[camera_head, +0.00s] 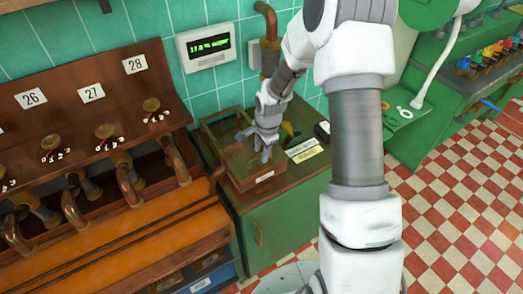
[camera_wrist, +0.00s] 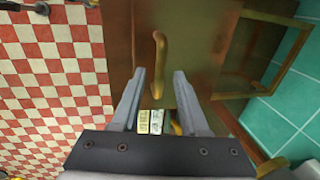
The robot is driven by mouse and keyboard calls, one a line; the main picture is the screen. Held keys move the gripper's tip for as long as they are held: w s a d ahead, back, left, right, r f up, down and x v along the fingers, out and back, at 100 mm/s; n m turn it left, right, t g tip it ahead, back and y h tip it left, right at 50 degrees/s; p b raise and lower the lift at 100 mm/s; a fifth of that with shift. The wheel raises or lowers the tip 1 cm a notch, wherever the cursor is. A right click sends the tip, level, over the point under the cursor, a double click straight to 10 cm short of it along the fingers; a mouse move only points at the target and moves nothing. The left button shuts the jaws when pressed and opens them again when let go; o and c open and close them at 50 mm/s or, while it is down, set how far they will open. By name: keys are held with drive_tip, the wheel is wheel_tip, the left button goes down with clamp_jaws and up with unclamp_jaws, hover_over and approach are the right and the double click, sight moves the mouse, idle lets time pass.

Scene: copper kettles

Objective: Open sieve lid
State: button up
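The sieve is a wooden box (camera_head: 266,181) with a small white label, on top of a green cabinet (camera_head: 280,222) by the tiled wall. In the wrist view its brown, brass-toned top (camera_wrist: 196,32) carries a curved brass handle (camera_wrist: 160,48). My gripper (camera_head: 265,152) is over the box, pointing down. In the wrist view my gripper (camera_wrist: 160,73) is open, with the handle's near end lying between its fingertips. I see no clear contact. A wood-framed pane (camera_wrist: 270,58) lies on the wall side; I cannot tell whether the lid is raised.
White labels (camera_head: 304,152) and a dark rounded device (camera_head: 322,130) are right of the box. A bench with copper pipes and numbered plates (camera_head: 92,92) stands left. A wall display (camera_head: 207,47) hangs behind. The checkered floor (camera_head: 455,200) at right is open.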

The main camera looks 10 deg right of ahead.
clamp_jaws()
idle(1.2)
